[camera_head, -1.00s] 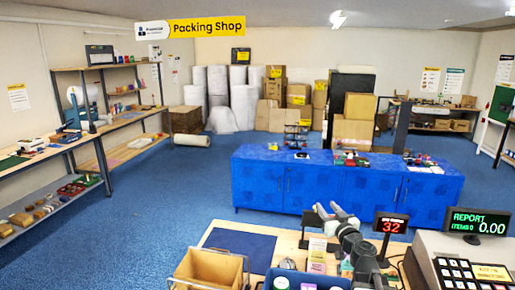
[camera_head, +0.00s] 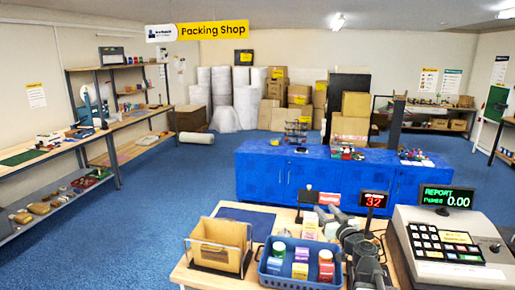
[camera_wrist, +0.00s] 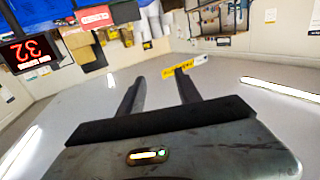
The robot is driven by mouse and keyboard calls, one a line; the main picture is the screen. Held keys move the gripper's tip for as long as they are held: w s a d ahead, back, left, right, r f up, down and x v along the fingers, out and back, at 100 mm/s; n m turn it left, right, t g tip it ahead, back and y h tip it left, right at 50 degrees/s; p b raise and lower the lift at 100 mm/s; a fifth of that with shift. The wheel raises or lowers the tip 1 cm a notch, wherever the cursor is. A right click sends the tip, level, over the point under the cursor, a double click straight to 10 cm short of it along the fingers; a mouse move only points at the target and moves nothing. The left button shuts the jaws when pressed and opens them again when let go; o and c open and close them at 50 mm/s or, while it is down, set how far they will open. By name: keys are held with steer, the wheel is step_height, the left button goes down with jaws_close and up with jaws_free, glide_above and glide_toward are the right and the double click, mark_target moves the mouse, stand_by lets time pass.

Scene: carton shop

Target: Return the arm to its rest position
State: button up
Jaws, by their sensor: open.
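My gripper (camera_head: 314,211) is over the right part of the near wooden table (camera_head: 190,275) in the head view, beside the red number display (camera_head: 374,200). In the wrist view its two dark fingers (camera_wrist: 158,92) stand apart with nothing between them. The wrist view is turned upside down and looks out across the room, toward the ceiling lights and the yellow hanging sign (camera_wrist: 184,67). My arm covers part of the table behind the gripper.
A cash register (camera_head: 450,245) stands close on the right. A blue counter (camera_head: 265,175) is beyond the table, with clear floor to the left.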

steer(key=s+a+f+n+g+y, duration=0.1)
steer(key=s+a+f+g+y, duration=0.1)
steer(key=s+a+f+g, duration=0.35)
steer(key=s+a+f+n+g+y, duration=0.1)
steer(key=s+a+f+n+g, duration=0.15)
steer(key=a+f, duration=0.55)
steer(key=s+d+f+m+g+h, duration=0.3)
steer(key=s+f+g, duration=0.2)
steer(key=s, duration=0.2)
steer(key=s+d+f+m+g+h, duration=0.25)
steer(key=s+f+g+h, duration=0.2)
steer(key=s, duration=0.25)
step_height(320, 180, down, 10)
steer(key=b, duration=1)
steer(key=shift+s+d+f, duration=0.2)
steer(key=shift+s, duration=0.1)
steer(key=shift+y, duration=0.25)
